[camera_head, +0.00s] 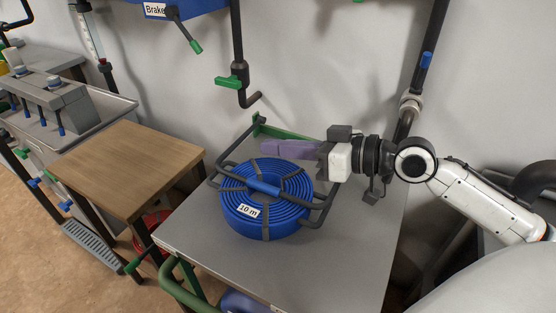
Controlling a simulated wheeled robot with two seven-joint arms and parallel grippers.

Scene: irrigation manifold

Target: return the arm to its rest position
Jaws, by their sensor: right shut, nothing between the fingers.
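My right gripper (290,149) comes in from the right, with its wrist and white arm behind it. Its purple fingers point left, over the back edge of a coiled blue hose, and are shut with nothing between them. The coiled blue hose (240,222), labelled "10 m", lies in a dark metal frame on the grey table (350,250). I cannot tell whether the fingers touch the frame. My left gripper is not in view.
A wooden table (130,165) stands left of the grey table. A wall pipe with a green-handled valve (233,82) hangs behind the coil. A dark vertical pipe (423,65) runs down behind my right arm. The grey table's front right is bare.

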